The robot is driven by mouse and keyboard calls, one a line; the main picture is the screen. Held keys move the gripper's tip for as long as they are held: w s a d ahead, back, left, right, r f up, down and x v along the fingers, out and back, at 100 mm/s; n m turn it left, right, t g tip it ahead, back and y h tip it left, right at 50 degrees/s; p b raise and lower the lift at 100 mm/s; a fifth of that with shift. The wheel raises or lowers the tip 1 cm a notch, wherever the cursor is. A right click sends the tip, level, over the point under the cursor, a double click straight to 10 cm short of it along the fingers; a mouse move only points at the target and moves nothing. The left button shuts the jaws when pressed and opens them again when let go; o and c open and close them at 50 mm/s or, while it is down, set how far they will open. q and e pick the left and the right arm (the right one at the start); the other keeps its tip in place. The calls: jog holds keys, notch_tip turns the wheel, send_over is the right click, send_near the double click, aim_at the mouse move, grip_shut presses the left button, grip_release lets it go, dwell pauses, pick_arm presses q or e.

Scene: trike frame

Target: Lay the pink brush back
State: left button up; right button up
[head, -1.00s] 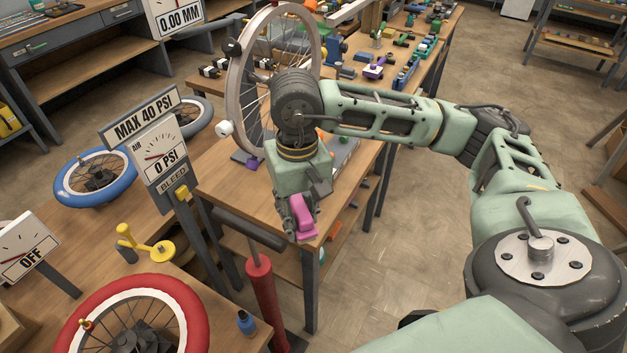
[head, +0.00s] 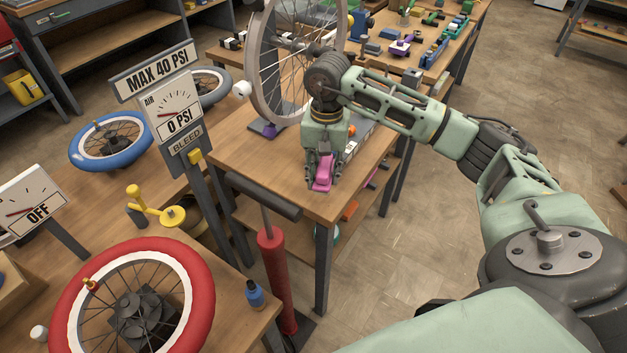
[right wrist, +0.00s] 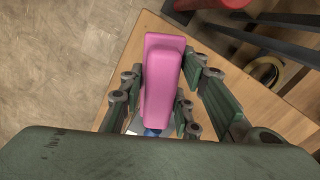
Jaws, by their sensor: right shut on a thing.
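The pink brush (head: 322,172) is between the fingers of my right gripper (head: 322,160), over the near end of the wooden table (head: 305,203). In the right wrist view the brush (right wrist: 162,75) lies lengthwise between the two finger linkages of the gripper (right wrist: 163,85), which is shut on it. The table's edge and the floor show past the brush there. I cannot tell whether the brush touches the tabletop. My left gripper is not in view.
A truing stand with a spoked wheel (head: 257,75) stands left of my right gripper. A red pump (head: 274,270) stands on the floor before the table. A gauge post (head: 172,110) and a bench with a red-tired wheel (head: 197,270) are at left.

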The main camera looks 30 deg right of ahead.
jog(key=shift+w+a+f, duration=0.35)
jog(key=shift+w+f, duration=0.1)
jog(key=shift+w, duration=0.15)
jog(key=shift+w+a+f, duration=0.35)
jog(key=shift+w+f, duration=0.05)
jog(key=shift+w, duration=0.2)
notch_tip(320, 180, down, 4)
jog(key=shift+f+p, duration=0.1)
jog(key=shift+p, duration=0.6)
jog(key=o, duration=1.2)
jog(key=shift+r, duration=0.5)
notch_tip(320, 180, up, 11)
jog(key=b, duration=0.2)
jog(key=shift+r, duration=0.15)
